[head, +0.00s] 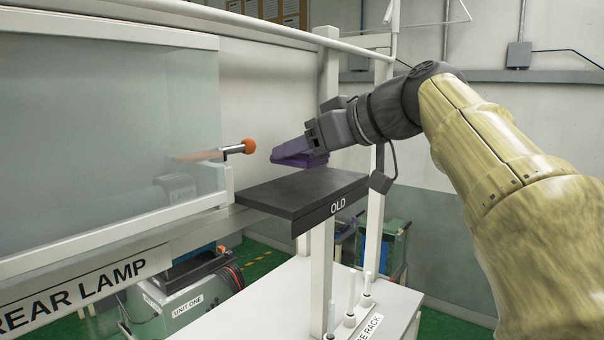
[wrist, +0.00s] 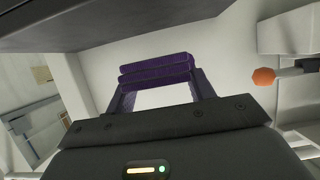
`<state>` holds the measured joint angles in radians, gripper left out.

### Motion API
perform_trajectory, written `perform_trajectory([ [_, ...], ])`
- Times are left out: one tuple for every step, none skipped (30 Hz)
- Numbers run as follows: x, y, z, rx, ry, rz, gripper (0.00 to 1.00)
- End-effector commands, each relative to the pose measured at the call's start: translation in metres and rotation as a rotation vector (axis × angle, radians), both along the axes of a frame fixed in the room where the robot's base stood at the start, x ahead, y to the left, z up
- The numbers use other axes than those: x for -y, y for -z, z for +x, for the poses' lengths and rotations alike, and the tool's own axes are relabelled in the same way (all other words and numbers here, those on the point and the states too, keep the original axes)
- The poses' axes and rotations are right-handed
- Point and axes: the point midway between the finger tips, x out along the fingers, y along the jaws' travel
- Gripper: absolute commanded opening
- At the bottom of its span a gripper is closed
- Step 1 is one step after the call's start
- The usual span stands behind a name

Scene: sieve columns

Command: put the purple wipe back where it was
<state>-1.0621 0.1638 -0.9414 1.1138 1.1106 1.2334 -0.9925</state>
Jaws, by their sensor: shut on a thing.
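My gripper (head: 310,146) is shut on the purple wipe (head: 292,153), a folded dark purple cloth. In the head view it holds the wipe over the back part of the dark shelf (head: 337,186) marked OLD, seemingly a little above the surface. In the wrist view the wipe (wrist: 157,66) lies across the fingertips (wrist: 160,82) as layered purple bands, and the dark shelf (wrist: 90,22) crosses the top with a gap to the wipe. Whether any lower edge of the wipe touches the shelf cannot be told.
An orange-tipped rod (head: 247,146) sticks out left of the wipe; it also shows in the wrist view (wrist: 265,77). A glass panel (head: 100,140) in a white frame, labelled REAR LAMP, stands at left. A white post (head: 376,180) rises behind the shelf. A white rack (head: 260,310) with pegs lies below.

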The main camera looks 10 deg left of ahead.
Motion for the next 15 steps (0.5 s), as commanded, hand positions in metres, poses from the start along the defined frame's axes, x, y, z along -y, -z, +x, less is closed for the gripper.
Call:
perform_trajectory([
  [0.0, 0.0, 0.0, 0.0, 0.0, 0.0, 0.32],
  [0.0, 0.0, 0.0, 0.0, 0.001, 0.0, 0.32],
  [0.0, 0.0, 0.0, 0.0, 0.001, 0.0, 0.32],
  [0.0, 0.0, 0.0, 0.0, 0.001, 0.0, 0.32],
  [0.0, 0.0, 0.0, 0.0, 0.001, 0.0, 0.32],
  [0.0, 0.0, 0.0, 0.0, 0.001, 0.0, 0.32],
  [0.0, 0.0, 0.0, 0.0, 0.001, 0.0, 0.32],
  [0.0, 0.0, 0.0, 0.0, 0.001, 0.0, 0.32],
  [0.0, 0.002, 0.0, -0.001, 0.0, 0.0, 0.32],
  [0.0, 0.003, 0.0, -0.001, 0.0, 0.0, 0.32],
  [-0.001, 0.005, 0.0, -0.001, -0.001, 0.0, 0.32],
  [-0.001, 0.01, -0.001, -0.002, -0.001, 0.0, 0.32],
  [0.0, 0.013, -0.001, -0.002, -0.001, 0.0, 0.32],
  [0.0, 0.016, -0.001, -0.003, -0.002, 0.0, 0.32],
  [0.0, 0.02, -0.001, -0.003, -0.002, 0.001, 0.32],
])
